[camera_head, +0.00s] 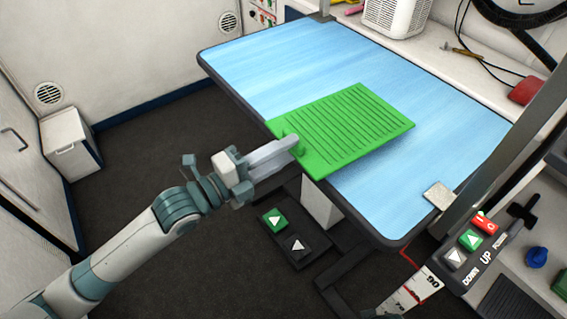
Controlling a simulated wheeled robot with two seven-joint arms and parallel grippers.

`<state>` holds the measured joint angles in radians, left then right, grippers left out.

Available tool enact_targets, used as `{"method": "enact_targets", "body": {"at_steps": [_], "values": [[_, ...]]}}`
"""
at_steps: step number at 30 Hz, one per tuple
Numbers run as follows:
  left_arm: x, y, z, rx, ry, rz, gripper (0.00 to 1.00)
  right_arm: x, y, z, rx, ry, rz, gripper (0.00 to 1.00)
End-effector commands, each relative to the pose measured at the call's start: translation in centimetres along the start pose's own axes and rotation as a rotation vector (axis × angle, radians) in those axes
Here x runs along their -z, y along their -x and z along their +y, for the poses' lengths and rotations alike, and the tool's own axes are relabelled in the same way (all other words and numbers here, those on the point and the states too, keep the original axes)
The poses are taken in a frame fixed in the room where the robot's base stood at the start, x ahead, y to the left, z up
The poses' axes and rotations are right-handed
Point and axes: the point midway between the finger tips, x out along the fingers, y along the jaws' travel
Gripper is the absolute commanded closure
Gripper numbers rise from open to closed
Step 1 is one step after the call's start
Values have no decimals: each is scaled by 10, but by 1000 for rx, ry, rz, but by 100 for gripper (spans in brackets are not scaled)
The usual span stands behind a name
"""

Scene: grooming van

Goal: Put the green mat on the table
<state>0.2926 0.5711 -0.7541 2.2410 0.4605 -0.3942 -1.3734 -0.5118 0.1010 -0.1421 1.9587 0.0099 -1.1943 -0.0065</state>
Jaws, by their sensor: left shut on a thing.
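The green mat (350,125) is a flat ribbed rectangle with a small tab at its left edge. It is over the near left part of the blue-topped table (260,55), with its near left corner past the table's edge. I cannot tell whether it touches the top or hovers just above. My left gripper (292,146) comes in from the left and is shut on the mat's tab. My right gripper is out of view.
A grey post (500,165) rises at the table's right, beside an up/down button panel (473,240). Foot pedals (285,233) lie below the table. A side counter (455,55) holds a white appliance (397,17). The table's far left is clear.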

Motion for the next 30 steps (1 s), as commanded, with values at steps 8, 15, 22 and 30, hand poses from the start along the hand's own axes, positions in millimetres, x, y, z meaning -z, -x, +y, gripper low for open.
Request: {"method": "enact_targets", "body": {"at_steps": [8, 15, 22, 30], "values": [[-1, 1, 0, 2, -1, 0, 100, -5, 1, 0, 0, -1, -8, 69], [-1, 2, 12, 0, 1, 1, 100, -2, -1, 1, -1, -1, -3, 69], [0, 2, 38, 0, 1, 1, 100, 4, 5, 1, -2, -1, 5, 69], [0, 2, 40, 2, -1, 2, 100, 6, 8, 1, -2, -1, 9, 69]]}}
